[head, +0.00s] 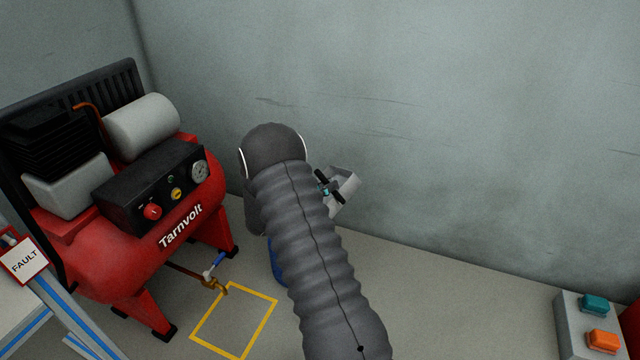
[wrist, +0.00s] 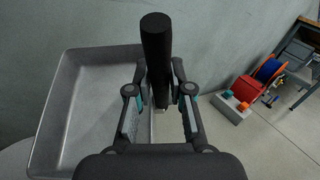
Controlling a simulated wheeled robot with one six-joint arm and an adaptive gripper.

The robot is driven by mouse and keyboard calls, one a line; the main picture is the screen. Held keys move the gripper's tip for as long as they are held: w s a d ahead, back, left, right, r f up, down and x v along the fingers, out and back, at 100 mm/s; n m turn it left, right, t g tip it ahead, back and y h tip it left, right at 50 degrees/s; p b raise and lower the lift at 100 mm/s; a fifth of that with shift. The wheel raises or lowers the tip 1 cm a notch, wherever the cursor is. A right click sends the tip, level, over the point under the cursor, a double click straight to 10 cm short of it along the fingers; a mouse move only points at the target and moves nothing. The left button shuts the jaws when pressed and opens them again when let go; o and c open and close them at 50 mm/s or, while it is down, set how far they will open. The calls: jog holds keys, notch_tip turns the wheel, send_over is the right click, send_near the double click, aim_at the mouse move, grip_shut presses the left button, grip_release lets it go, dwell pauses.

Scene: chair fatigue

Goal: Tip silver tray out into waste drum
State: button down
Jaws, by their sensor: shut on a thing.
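The silver tray (head: 347,182) shows beyond my arm in the head view, tilted and held off the floor. In the wrist view the tray (wrist: 95,95) fills the left side, and the part of its inside that shows looks bare. My gripper (head: 329,187) is at its near edge. In the wrist view my gripper (wrist: 160,115) is shut on the tray, its fingers either side of a black upright cylinder and the tray's edge. A blue object (head: 277,265), perhaps the waste drum, is mostly hidden behind my arm.
A red Tarnvolt compressor (head: 150,215) stands at left, with a brass tap (head: 215,284) near a yellow floor square (head: 234,319). A grey box (head: 570,325) with teal and orange buttons is at lower right. The grey wall (head: 450,120) is close behind.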

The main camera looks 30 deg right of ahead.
aim_at(343, 205)
jog(key=shift+s+d+f+m+y, duration=0.25)
jog(key=shift+s+d+m+y, duration=0.15)
jog(key=shift+d+y, duration=0.15)
jog(key=shift+s+d+f+m+y, duration=0.4)
jog(key=shift+d+f+y, duration=0.35)
jog(key=shift+f, duration=0.35)
jog(key=shift+s+d+f+m+y, duration=0.35)
jog(key=shift+d+f+m+y, duration=0.25)
jog(key=shift+f+y, duration=0.35)
jog(key=shift+s+d+f+m+y, duration=0.4)
jog(key=shift+d+f+y, duration=0.25)
jog(key=shift+f, duration=0.55)
jog(key=shift+s+d+r, duration=0.4)
jog(key=shift+d+r, duration=0.1)
jog(key=shift+d, duration=0.2)
jog(key=shift+s+d+r, duration=0.35)
jog(key=shift+d+r, duration=0.15)
jog(key=shift+d, duration=0.2)
jog(key=shift+s+d+r, duration=0.4)
jog(key=shift+d+r, duration=0.1)
jog(key=shift+d, duration=0.2)
